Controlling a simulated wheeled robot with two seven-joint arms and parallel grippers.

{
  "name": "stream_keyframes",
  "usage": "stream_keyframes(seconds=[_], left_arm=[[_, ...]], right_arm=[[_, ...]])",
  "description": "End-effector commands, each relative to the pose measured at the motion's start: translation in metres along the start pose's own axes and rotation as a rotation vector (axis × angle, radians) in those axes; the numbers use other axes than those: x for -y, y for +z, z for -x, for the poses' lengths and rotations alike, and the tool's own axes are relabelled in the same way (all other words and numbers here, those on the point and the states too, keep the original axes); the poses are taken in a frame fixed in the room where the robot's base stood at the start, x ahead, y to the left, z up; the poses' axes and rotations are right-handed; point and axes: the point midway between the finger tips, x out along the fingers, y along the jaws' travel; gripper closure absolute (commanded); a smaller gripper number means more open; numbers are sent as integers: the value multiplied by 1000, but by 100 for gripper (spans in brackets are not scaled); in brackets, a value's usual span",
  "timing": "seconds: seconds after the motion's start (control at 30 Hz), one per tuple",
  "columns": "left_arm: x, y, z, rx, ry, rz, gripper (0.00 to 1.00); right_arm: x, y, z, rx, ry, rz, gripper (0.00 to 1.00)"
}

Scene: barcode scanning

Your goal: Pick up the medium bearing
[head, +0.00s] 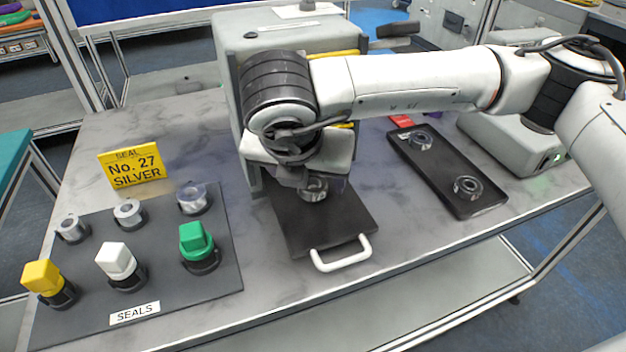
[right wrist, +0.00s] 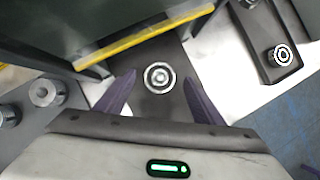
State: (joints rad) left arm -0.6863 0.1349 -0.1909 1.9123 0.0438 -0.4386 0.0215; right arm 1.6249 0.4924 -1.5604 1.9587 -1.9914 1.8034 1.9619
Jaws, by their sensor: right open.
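A ring-shaped metal bearing (head: 314,190) sits on the dark sliding plate with a white handle (head: 342,254). In the right wrist view this bearing (right wrist: 160,77) lies between the purple fingers, with a gap on both sides. My right gripper (head: 301,180) is open above it, pointing down, and partly hides it in the head view. Two more bearings sit on the black tray (head: 439,168) at the right, one at the back (head: 421,140) and one at the front (head: 467,187). I cannot tell for certain which bearing is the medium one. My left gripper is not in view.
A grey machine (head: 285,35) with yellow edging stands close behind the gripper. At the left, a dark seals mat (head: 165,235) holds several silver rings and yellow, white and green stamps. A yellow sign (head: 135,170) reads "SEAL No. 27 SILVER". A grey box (head: 530,145) stands right.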

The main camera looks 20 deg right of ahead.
Motion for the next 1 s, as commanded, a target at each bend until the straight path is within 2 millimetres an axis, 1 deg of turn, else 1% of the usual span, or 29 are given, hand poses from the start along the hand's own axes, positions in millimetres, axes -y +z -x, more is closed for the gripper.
stream_keyframes(seconds=[0.1,0.33,0.37,0.4,0.63,0.87,1.0], left_arm=[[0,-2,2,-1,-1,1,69],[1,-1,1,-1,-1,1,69],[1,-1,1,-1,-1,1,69],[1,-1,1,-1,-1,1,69],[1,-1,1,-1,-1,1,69],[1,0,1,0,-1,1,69],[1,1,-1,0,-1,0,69]], right_arm=[[1,0,-10,-1,-1,-1,38],[0,0,-12,0,0,0,38],[0,0,-12,0,0,1,42],[0,0,-12,0,0,1,48],[0,0,-12,-1,0,1,87],[0,0,-11,0,1,1,87],[-1,2,-7,1,3,-1,87]])
